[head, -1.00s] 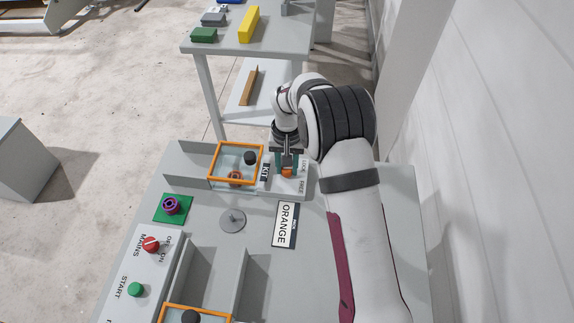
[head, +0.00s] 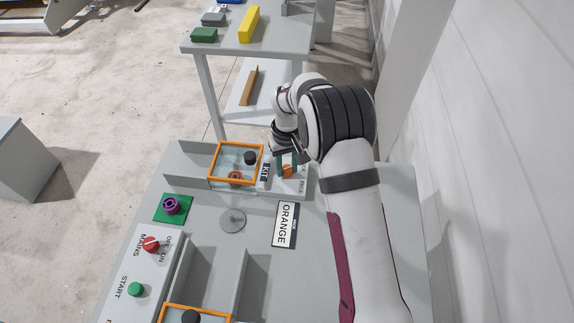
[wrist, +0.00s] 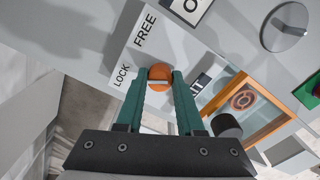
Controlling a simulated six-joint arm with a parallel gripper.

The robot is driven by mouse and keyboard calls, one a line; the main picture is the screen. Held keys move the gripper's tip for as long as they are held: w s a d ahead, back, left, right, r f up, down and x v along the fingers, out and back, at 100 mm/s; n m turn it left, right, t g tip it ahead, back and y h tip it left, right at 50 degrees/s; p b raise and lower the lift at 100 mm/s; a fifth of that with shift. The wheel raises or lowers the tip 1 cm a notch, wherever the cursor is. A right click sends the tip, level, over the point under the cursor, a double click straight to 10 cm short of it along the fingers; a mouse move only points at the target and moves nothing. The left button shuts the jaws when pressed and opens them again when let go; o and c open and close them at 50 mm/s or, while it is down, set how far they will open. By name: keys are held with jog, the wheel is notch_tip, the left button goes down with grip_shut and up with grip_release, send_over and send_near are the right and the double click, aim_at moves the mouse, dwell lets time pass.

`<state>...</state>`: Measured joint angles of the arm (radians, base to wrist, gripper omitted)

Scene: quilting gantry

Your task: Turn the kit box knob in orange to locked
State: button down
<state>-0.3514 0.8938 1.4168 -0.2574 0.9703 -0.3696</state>
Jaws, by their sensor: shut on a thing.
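The orange knob (head: 287,171) sits on the light kit box panel beside the orange-framed box at the table's far end. In the wrist view the knob (wrist: 160,75) is between my green fingertips, and a pale line shows across it. The panel carries the labels FREE (wrist: 146,30) and LOCK (wrist: 122,75), and a partly hidden label ending in "IT" (wrist: 200,82). My gripper (wrist: 160,84) is shut on the knob; it also shows in the head view (head: 287,164). The fingers hide part of the knob.
The orange-framed clear lid (head: 236,145) with a black knob (head: 250,158) is close left of the gripper. An ORANGE sign (head: 285,225) and a grey disc (head: 232,220) lie nearer. A MAINS and START panel (head: 140,270) stands at the left edge.

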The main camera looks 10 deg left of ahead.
aim_at(287, 168)
jog(key=c, duration=0.5)
grip_release()
notch_tip(287, 168, up, 16)
jog(key=shift+f, duration=0.1)
